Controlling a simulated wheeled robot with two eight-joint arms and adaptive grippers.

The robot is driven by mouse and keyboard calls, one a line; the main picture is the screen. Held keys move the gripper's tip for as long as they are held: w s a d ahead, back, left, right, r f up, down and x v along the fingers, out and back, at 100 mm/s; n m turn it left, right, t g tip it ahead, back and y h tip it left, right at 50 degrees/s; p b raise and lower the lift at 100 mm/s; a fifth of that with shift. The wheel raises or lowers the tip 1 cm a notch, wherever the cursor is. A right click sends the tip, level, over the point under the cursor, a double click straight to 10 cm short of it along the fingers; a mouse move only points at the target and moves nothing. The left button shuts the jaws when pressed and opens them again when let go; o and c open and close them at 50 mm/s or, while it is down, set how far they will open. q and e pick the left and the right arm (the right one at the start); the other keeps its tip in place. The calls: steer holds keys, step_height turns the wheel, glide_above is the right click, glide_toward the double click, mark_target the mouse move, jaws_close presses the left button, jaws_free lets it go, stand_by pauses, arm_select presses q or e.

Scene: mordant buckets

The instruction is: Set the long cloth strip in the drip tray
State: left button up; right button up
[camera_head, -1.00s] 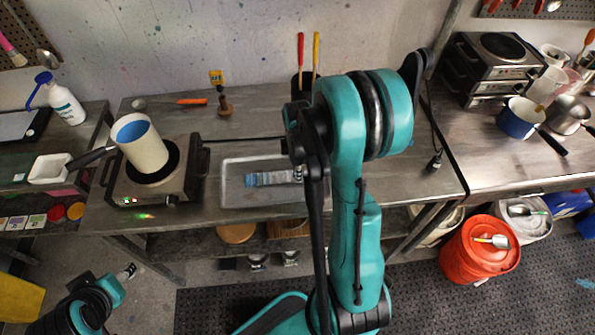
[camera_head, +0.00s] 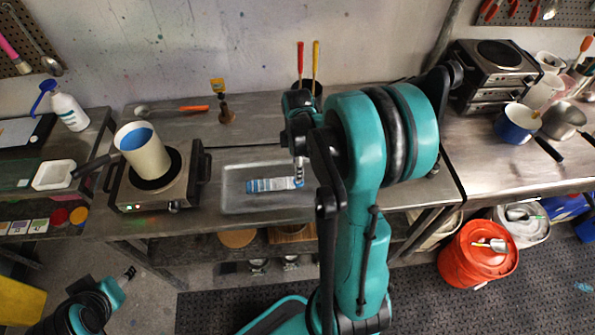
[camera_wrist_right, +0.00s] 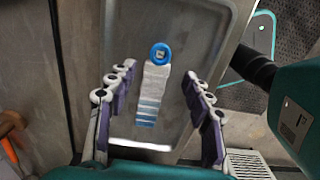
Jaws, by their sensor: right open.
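The long cloth strip (camera_head: 270,185), striped blue and white, lies in the grey metal drip tray (camera_head: 235,205). In the right wrist view the strip (camera_wrist_right: 152,95) lies lengthwise in the tray (camera_wrist_right: 195,30), with a blue ring-shaped part at its far end. My right gripper (camera_head: 299,178) is over the strip's right end in the head view. In the wrist view it (camera_wrist_right: 160,78) is open, its fingers apart on either side of the strip. My left gripper (camera_head: 130,272) is low at the left, away from the table; its jaw opening is too small to read.
A hot plate (camera_head: 180,190) with a white, blue-lined pot (camera_head: 148,158) stands left of the tray. A small brown stand (camera_head: 227,115) and an orange-handled tool (camera_head: 193,108) lie behind. An orange bucket (camera_head: 470,258) stands on the floor at right.

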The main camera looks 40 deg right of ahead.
step_height(320, 180, up, 5)
steer(key=p, duration=0.1)
steer(key=s+a+r+m+t, duration=0.3)
steer(key=a+r+m, duration=0.1)
steer(key=a, duration=0.4)
steer(key=s+a+r+m+t, duration=0.3)
steer(key=a+r+m+t, duration=0.1)
steer(key=a+m, duration=0.3)
steer(key=a, duration=0.2)
steer(key=shift+s+a+r+m, duration=0.3)
steer(key=shift+s+r, duration=0.05)
steer(key=shift+r, duration=0.05)
step_height(320, 180, down, 8)
steer(key=b, duration=0.8)
steer(key=shift+f, duration=0.2)
